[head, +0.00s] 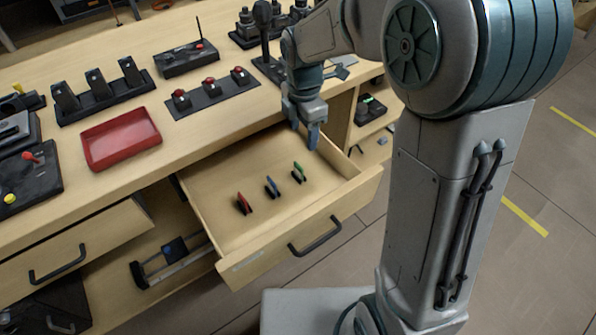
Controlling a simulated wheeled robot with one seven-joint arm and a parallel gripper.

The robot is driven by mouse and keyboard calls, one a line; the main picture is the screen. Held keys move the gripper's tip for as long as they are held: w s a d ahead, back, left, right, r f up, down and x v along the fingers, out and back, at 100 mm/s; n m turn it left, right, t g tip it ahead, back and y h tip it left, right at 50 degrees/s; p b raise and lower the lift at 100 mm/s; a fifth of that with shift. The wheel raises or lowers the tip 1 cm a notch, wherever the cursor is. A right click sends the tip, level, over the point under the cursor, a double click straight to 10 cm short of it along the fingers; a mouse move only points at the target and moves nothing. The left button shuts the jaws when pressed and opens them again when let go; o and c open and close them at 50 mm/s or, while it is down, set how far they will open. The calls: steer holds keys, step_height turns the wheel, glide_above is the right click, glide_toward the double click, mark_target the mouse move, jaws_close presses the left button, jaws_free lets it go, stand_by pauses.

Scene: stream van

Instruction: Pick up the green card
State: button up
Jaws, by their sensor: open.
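The green card (299,171) stands upright on edge in a dark holder inside the open wooden drawer (222,220). It is the rightmost of three such cards in a slanting row. My gripper (304,138) points down over the back right part of the drawer, above the green card and apart from it. Its blue-grey fingers are open, and I see nothing between them. The exact height above the card is hard to tell from this one view.
A blue card (271,186) and a red card (243,203) stand left of the green one. The drawer's walls and front handle (315,236) surround them. A red tray (121,137) and a panel with red buttons (211,93) lie on the worktop. The drawer floor's front is clear.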

mark_target(299, 166)
steer(key=shift+n, duration=0.4)
steer(key=f, duration=0.4)
steer(key=f+b, duration=0.1)
steer(key=f, duration=0.4)
steer(key=a+f, duration=0.1)
steer(key=f, duration=0.4)
steer(key=shift+w+f, duration=0.25)
steer(key=shift+w, duration=0.05)
steer(key=c, duration=1.1)
